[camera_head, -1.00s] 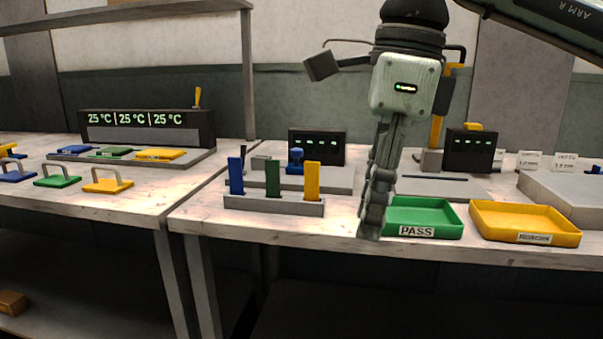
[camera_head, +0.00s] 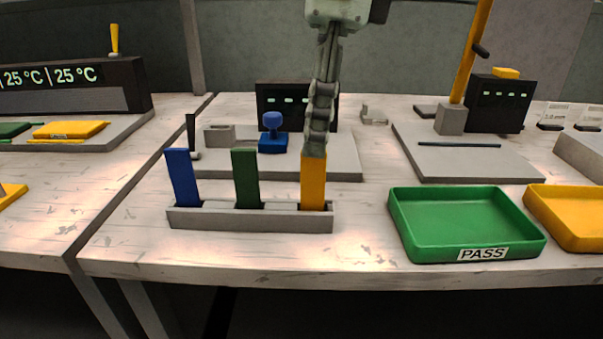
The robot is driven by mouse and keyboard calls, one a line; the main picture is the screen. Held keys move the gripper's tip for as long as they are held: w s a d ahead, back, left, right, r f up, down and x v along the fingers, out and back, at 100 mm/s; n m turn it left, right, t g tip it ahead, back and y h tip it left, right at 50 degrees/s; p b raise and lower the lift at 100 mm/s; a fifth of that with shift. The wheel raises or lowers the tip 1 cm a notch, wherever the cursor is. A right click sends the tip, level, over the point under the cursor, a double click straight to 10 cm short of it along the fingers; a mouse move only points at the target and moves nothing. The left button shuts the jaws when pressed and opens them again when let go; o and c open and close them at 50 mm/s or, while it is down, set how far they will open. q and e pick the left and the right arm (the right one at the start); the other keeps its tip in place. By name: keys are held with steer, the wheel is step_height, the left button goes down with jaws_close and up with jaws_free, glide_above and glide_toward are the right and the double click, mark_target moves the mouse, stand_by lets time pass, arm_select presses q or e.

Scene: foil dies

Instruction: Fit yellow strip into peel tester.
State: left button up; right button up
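The yellow strip (camera_head: 313,184) stands upright in the right slot of a grey rack (camera_head: 250,219). My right gripper (camera_head: 317,150) is directly above it, pointing down, with its fingertips at the strip's top end and overlapping it in view. The fingers show edge-on, so I cannot tell whether they are closed on it. Behind the rack is a grey-based device with a black display (camera_head: 266,95), a blue knob (camera_head: 273,134) and a grey block (camera_head: 220,134); no label shows which device is the peel tester. My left gripper is not in view.
A blue strip (camera_head: 182,178) and a green strip (camera_head: 247,178) share the rack. A green PASS tray (camera_head: 463,222) and a yellow tray (camera_head: 573,214) are to the right. Another device with a yellow lever (camera_head: 470,55) stands behind them. The bench's front edge is close.

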mark_target(313, 183)
step_height(313, 183, down, 8)
steer(key=shift+s+a+r+p, duration=0.15)
steer(key=shift+p, duration=0.15)
jaws_close()
